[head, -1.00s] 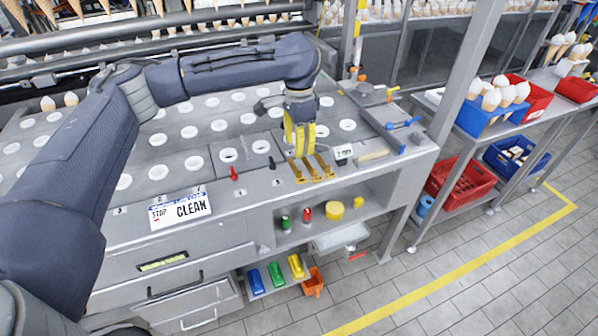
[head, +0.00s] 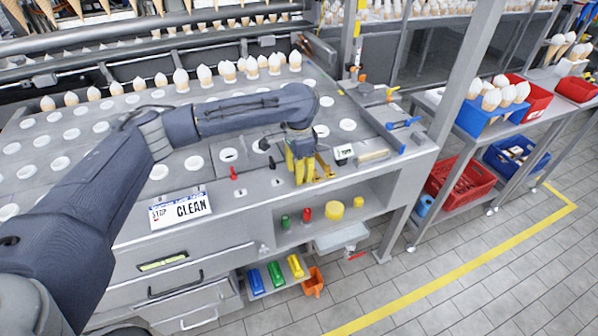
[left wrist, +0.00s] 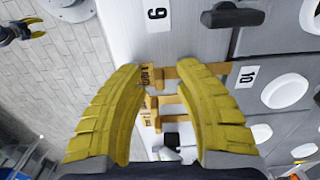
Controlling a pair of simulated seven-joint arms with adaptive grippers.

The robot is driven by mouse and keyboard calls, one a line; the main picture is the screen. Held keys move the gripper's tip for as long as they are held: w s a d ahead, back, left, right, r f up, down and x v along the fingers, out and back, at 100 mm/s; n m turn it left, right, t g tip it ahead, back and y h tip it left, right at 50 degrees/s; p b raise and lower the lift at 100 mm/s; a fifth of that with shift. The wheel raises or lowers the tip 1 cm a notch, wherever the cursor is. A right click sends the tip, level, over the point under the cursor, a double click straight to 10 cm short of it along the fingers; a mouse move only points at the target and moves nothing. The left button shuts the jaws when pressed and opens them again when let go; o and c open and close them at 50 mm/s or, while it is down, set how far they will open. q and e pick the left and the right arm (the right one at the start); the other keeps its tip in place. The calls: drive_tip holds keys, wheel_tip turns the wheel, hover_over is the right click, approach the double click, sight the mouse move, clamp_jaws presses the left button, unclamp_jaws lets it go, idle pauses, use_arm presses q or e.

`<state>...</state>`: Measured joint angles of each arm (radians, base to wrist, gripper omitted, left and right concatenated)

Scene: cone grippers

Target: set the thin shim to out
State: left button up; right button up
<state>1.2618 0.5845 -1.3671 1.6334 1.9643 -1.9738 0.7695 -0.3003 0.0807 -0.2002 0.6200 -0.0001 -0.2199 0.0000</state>
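Several gold shim bars (head: 325,168) lie side by side at the front edge of the grey worktop. They also show in the left wrist view (left wrist: 205,70), with small labels on their near ends that I cannot read. I cannot tell which bar is the thin one. My left gripper (head: 301,180) is low over the bars. In the left wrist view its yellow fingers (left wrist: 165,115) are spread, with bar ends visible between them and no clear grip. A dark part with yellow tips, seemingly my right gripper (left wrist: 33,33), shows small at the upper left; its opening is unclear.
A small labelled block (head: 343,152) and a tan block (head: 373,156) stand right of the bars. White-ringed holes cover the worktop behind. A row of filled cones (head: 181,80) stands at the back.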

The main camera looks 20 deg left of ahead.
use_arm(q)
drive_tip(key=shift+c, duration=0.4)
clamp_jaws()
